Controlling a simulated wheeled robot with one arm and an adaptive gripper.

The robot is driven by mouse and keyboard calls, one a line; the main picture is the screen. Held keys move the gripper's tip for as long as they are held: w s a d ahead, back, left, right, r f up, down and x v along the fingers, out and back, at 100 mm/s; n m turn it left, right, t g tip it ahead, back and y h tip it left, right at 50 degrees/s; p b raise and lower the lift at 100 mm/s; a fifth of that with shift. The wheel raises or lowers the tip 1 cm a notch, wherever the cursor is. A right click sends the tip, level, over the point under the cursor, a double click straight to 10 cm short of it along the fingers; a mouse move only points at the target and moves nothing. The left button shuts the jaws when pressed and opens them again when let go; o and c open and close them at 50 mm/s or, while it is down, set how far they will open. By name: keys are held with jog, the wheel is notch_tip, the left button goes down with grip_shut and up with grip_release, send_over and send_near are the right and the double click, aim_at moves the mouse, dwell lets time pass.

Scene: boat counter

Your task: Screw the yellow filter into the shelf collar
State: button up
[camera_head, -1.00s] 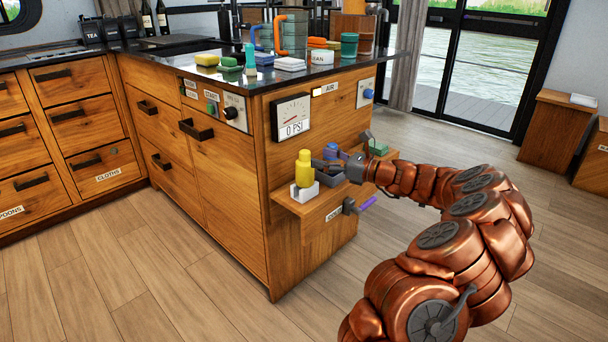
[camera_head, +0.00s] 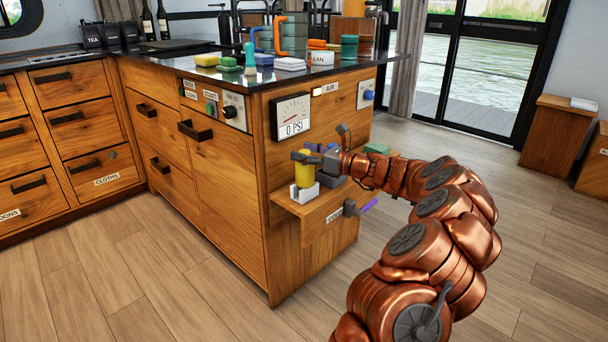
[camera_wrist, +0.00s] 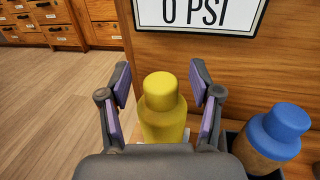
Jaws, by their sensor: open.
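The yellow filter (camera_head: 304,176) stands upright in a white holder (camera_head: 303,192) on the small wooden shelf on the counter's end panel. My gripper (camera_head: 312,158) is at the filter's upper part, coming from the right. In the wrist view the filter (camera_wrist: 162,110) stands between the two open fingers of my gripper (camera_wrist: 163,105), with a gap visible on each side. A grey tray stands right of the filter; a blue-capped filter (camera_wrist: 272,138) sits in it in the wrist view. I cannot make out the shelf collar for certain.
A gauge reading 0 PSI (camera_head: 291,117) is on the panel just above. The floor in front is clear.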

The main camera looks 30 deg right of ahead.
grip_shut()
dwell(0.5)
